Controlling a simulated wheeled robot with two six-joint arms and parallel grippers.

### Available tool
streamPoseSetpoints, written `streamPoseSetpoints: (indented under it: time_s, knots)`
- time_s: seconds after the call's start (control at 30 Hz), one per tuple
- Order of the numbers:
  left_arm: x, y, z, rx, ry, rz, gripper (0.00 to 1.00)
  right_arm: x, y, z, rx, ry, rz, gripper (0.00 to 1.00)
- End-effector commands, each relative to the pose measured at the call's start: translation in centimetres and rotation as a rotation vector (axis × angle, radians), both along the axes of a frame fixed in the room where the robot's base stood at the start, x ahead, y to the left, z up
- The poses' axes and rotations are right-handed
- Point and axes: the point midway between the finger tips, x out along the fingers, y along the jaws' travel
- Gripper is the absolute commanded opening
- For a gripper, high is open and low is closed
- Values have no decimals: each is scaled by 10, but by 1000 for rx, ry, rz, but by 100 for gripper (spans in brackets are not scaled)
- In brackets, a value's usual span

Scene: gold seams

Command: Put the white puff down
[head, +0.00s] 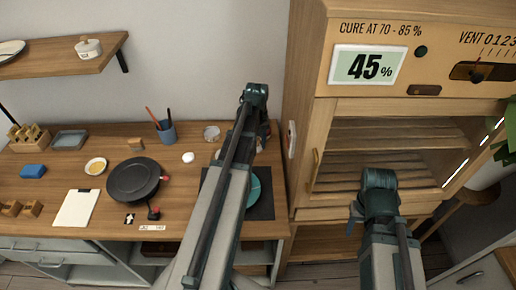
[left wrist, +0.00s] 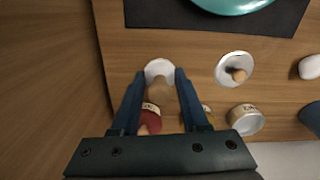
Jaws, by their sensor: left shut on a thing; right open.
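The white puff (left wrist: 159,69) has a round white pad and a tan wooden handle. In the left wrist view my left gripper (left wrist: 162,80) is shut on its handle, above the wooden bench. In the head view my left gripper (head: 256,94) is raised over the back right of the bench, and the puff cannot be made out there. My right gripper (head: 380,180) is open and empty in front of the wooden cabinet.
A white dish with a wooden-knobbed piece (left wrist: 237,68), a labelled round jar (left wrist: 245,119) and a red labelled thing (left wrist: 150,121) are close by. A dark mat (left wrist: 150,13) bears a teal plate (left wrist: 228,5). The cabinet (head: 310,60) stands at the right.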

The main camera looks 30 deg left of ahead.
Motion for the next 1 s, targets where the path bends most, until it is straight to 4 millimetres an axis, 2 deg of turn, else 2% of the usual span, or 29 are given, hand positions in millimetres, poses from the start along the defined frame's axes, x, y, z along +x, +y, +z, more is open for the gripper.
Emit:
streamPoseSetpoints:
  time_s: [0.17, 0.2, 0.4, 0.87, 0.9, 1.0]
  knots:
    - [17, 4, -2, 0, 0, -1, 0, 0, 0, -2, 0, 0, 0, 50]
    - [13, 2, -13, 0, 0, 0, 0, 0, 0, -12, 0, 0, 0, 50]
    - [12, 2, -38, 0, 0, 0, 0, 0, 0, -38, 0, 0, 0, 50]
    - [12, 2, -41, 0, 0, 0, 0, 0, 0, -41, 0, 0, 0, 50]
    - [12, 2, -39, 0, 0, 0, 52, 0, 0, -39, 0, 0, 0, 50]
    - [12, 2, -39, 0, 0, 0, 70, 0, 0, -39, 0, 0, 0, 50]
